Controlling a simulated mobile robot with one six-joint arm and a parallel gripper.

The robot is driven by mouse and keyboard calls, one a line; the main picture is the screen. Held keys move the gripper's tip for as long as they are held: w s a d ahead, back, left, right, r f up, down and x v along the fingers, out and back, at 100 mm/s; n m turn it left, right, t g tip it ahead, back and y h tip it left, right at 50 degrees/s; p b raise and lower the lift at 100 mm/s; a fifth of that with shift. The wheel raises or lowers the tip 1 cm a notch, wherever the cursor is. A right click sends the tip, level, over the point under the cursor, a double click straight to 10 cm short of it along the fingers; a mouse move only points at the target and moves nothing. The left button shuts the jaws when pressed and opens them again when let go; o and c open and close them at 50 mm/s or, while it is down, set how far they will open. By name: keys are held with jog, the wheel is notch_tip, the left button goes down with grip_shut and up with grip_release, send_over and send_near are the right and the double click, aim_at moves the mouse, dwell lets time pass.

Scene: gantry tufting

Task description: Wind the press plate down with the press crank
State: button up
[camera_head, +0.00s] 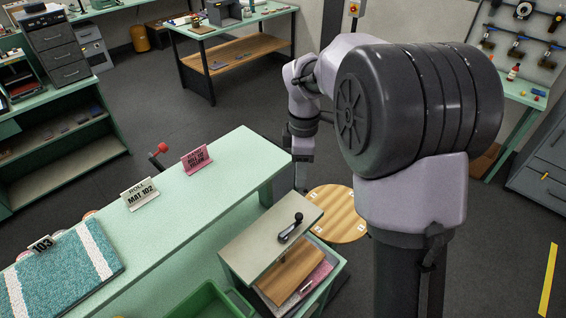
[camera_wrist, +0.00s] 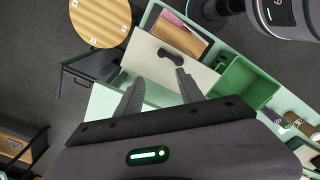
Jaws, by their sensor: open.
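The press crank (camera_head: 290,228) is a dark crank with an upright knob, lying on top of the press's pale top board (camera_head: 250,250). In the wrist view the crank (camera_wrist: 171,58) shows as a small dark bar on the same board (camera_wrist: 145,52). Below the board sits a brown wooden plate (camera_head: 292,272), likely the press plate, above a pink piece and the green press frame. My gripper (camera_wrist: 158,88) is open and empty, its two fingers spread, with the crank beyond the fingertips and apart from them. In the head view the fingers are hard to make out.
A round wooden top (camera_head: 337,214) stands beside the press. A long green table (camera_head: 160,225) holds a teal mat (camera_head: 62,275), a "MAT 102" sign (camera_head: 140,195) and a pink sign (camera_head: 196,159). A green bin (camera_head: 210,300) is left of the press.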

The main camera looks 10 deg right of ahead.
aim_at(299, 215)
jog(key=f, duration=0.5)
jog(key=f+b, duration=0.1)
jog(key=f, duration=0.5)
jog(key=s+f, duration=0.1)
jog(key=f, duration=0.4)
jog(key=shift+d+f, duration=0.15)
jog(key=shift+d, duration=0.05)
jog(key=shift+w+f, duration=0.15)
jog(key=shift+f, duration=0.4)
jog(key=shift+c, duration=0.5)
grip_shut()
